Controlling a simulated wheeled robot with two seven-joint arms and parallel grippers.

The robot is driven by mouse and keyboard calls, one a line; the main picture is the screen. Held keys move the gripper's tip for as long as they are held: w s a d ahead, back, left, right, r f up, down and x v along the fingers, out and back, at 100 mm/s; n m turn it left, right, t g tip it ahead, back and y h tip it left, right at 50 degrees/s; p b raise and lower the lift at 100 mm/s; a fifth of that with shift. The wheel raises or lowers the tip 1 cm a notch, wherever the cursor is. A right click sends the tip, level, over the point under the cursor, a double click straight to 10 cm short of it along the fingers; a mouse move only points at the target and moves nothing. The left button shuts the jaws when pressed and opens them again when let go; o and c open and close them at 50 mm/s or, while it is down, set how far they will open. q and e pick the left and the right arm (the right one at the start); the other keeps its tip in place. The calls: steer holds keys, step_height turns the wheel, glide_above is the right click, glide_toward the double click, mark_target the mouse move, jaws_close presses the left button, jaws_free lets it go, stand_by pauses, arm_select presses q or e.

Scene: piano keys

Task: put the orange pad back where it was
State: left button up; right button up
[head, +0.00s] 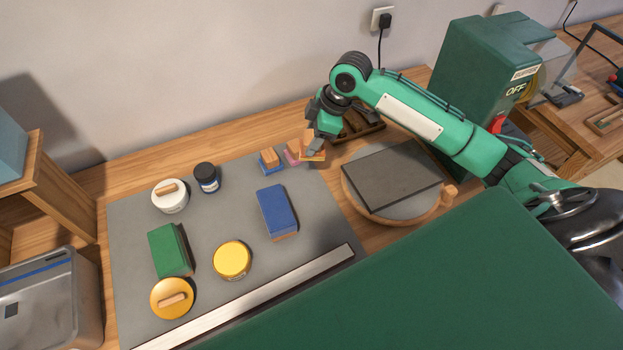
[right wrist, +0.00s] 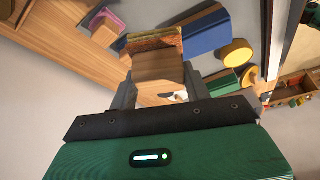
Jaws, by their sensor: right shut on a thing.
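The orange pad (head: 315,155) is a small wooden block with an orange face. It is at the back edge of the grey mat in the head view, just right of the pink pad (head: 292,157). My right gripper (head: 313,146) is shut on the orange pad from above. In the right wrist view the pad (right wrist: 157,68) sits between the two fingers of my right gripper (right wrist: 160,92). I cannot tell whether the pad touches the surface below. My left gripper is not in view.
The grey mat (head: 225,215) holds a large blue block (head: 277,212), a green block (head: 168,250), yellow tins (head: 232,260), a white tin and a dark jar (head: 206,178). A round board with a dark slab (head: 392,175) lies right of my gripper. A dark wooden rack (head: 362,125) stands behind.

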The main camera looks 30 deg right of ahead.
step_height(320, 180, down, 16)
steer(key=p, duration=0.3)
steer(key=shift+r, duration=0.2)
steer(key=shift+f, duration=0.45)
steer(key=shift+f, duration=0.1)
steer(key=o, duration=1)
steer(key=b+v, duration=0.2)
steer(key=v, duration=1)
